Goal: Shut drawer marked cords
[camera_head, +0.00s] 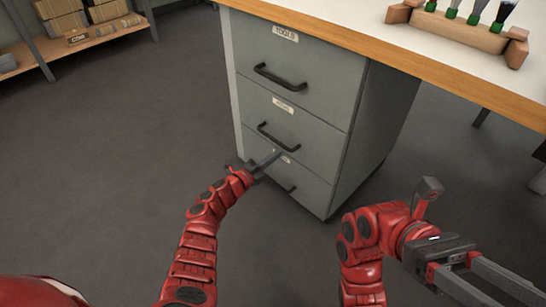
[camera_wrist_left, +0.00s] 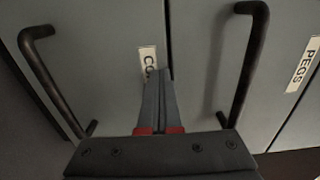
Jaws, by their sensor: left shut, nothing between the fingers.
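The drawer marked cords (camera_head: 306,178) is the bottom one of the grey cabinet. Its front looks flush with the drawers above. In the left wrist view its label (camera_wrist_left: 147,58) reads "CO", the rest hidden behind my fingers, and its dark handle (camera_wrist_left: 42,82) is at the left. My left gripper (camera_head: 275,155) is shut and empty, its fingertips at that label (camera_wrist_left: 158,72). I cannot tell whether they touch the front. My right gripper (camera_head: 505,296) is at the lower right, away from the cabinet, with its fingers apart.
Above are the pegs drawer (camera_head: 310,128) and the tools drawer (camera_head: 320,80), both looking shut. A wood-edged table top (camera_head: 400,50) overhangs the cabinet and holds a wooden brush rack (camera_head: 460,32). A low shelf (camera_head: 85,45) with boxes stands far left. The floor left is clear.

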